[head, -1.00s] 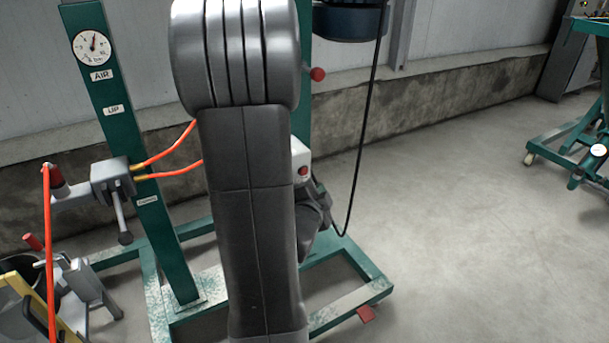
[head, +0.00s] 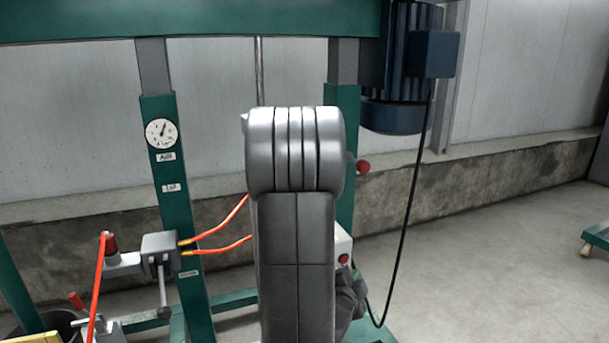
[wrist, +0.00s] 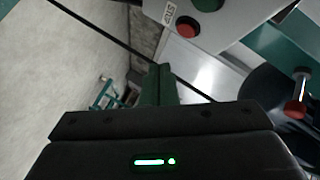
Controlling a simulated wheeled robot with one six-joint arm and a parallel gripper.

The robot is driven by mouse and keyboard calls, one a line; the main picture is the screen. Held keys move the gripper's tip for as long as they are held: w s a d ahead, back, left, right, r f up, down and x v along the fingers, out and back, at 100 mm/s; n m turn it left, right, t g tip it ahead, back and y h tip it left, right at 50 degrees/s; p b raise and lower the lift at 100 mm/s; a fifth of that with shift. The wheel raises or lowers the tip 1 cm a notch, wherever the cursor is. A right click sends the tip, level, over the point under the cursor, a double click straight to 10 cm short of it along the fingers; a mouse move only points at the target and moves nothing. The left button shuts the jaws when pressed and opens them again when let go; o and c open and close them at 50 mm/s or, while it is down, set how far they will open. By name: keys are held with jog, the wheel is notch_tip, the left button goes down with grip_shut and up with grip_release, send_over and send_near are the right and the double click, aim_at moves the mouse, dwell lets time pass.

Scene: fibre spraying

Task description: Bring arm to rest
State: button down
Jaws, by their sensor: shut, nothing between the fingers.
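My arm (head: 295,220) rises through the middle of the head view, with a ribbed silver joint on top of a dark grey link. Its end is hidden behind the link in that view. In the wrist view my gripper (wrist: 160,72) shows as a dark body with a green light and dark green fingers close together. It is shut and nothing shows between the fingers. Past it are a white control box with a red button (wrist: 187,27) marked STOP and a red-tipped lever (wrist: 296,105).
A green frame stands ahead with an air gauge (head: 161,133), a valve (head: 160,252) with orange hoses, and a blue motor (head: 395,110) at upper right. A black cable (head: 408,220) hangs from the motor. Bare floor (head: 490,270) lies to the right.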

jog(key=shift+r+p, duration=0.2)
jog(key=shift+p, duration=0.55)
jog(key=s+b, duration=0.1)
jog(key=s+d+b, duration=0.1)
jog(key=s, duration=0.1)
jog(key=s+d+b, duration=0.1)
jog(key=s, duration=0.1)
jog(key=shift+s+f, duration=0.2)
jog(key=shift+s, duration=0.05)
jog(key=shift+w, duration=0.1)
jog(key=w, duration=0.1)
jog(key=w+a+p, duration=0.1)
jog(key=w, duration=0.1)
jog(key=w+a, duration=0.1)
jog(key=w, duration=0.1)
jog(key=shift+w+r, duration=0.15)
jog(key=shift+r, duration=0.05)
